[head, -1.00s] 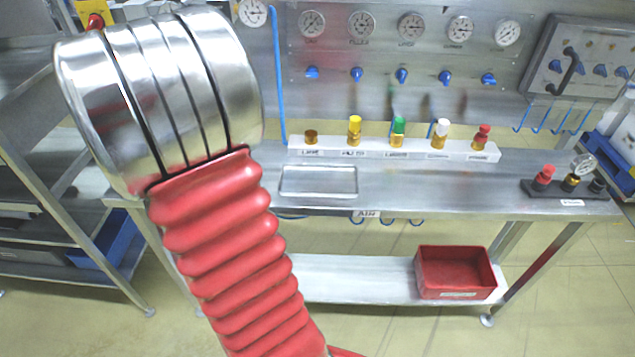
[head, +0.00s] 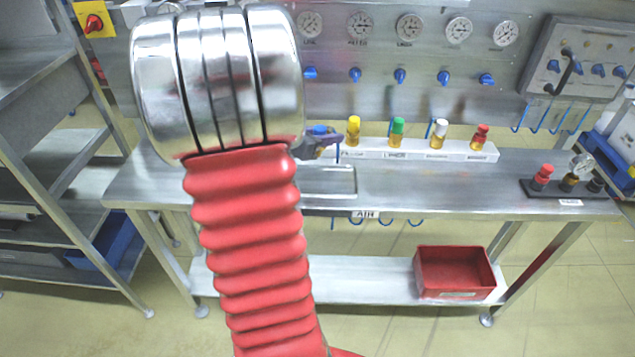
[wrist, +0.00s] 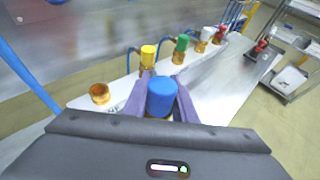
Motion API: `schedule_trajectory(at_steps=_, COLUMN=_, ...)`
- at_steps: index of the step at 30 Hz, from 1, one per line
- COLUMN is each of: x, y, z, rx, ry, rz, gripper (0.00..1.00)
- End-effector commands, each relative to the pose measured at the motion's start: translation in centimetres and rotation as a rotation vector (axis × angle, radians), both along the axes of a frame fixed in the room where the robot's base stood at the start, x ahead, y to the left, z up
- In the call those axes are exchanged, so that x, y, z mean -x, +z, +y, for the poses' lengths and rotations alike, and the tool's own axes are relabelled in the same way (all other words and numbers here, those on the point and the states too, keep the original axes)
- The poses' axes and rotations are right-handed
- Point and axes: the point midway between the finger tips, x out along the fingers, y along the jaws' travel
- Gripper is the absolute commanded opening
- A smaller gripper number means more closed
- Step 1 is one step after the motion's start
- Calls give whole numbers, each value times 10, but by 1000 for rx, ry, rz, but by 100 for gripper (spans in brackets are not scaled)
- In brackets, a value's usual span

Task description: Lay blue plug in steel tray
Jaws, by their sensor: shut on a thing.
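The blue plug (wrist: 162,97) is between the fingers of my gripper (wrist: 160,90) in the wrist view, blue cap up. In the head view my gripper (head: 322,142) shows just right of my arm, with a bit of the blue cap (head: 319,129) above it. The gripper is shut on the plug, near the left end of the white rack (head: 420,151). The wrist view shows an empty brass socket (wrist: 100,94) at the rack's left end. The steel tray (head: 328,194) lies on the bench in front of the rack; my arm hides its left part.
Yellow (head: 353,131), green (head: 397,132), white (head: 439,133) and red (head: 480,137) plugs stand in the rack to the right. A dark block (head: 565,189) with fittings sits at the bench's right. A red bin (head: 456,273) is on the lower shelf. The bench's middle right is clear.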

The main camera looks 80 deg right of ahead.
Motion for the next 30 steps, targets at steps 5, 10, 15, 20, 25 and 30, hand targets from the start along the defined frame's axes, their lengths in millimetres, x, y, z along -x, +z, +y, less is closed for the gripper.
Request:
schedule_trajectory(at_steps=5, x=-12, y=0, z=2, rx=1, ry=29, rz=0, gripper=0)
schedule_trajectory(at_steps=10, x=-56, y=-1, z=9, rx=0, ry=133, rz=-1, gripper=0)
schedule_trajectory(at_steps=15, x=-124, y=-4, z=29, rx=-2, ry=295, rz=0, gripper=0)
schedule_trajectory(at_steps=20, x=-187, y=-7, z=57, rx=0, ry=455, rz=0, gripper=0)
schedule_trajectory(at_steps=25, x=-249, y=-11, z=95, rx=-1, ry=624, rz=1, gripper=0)
schedule_trajectory(at_steps=30, x=-306, y=-16, z=142, rx=-1, ry=791, rz=1, gripper=0)
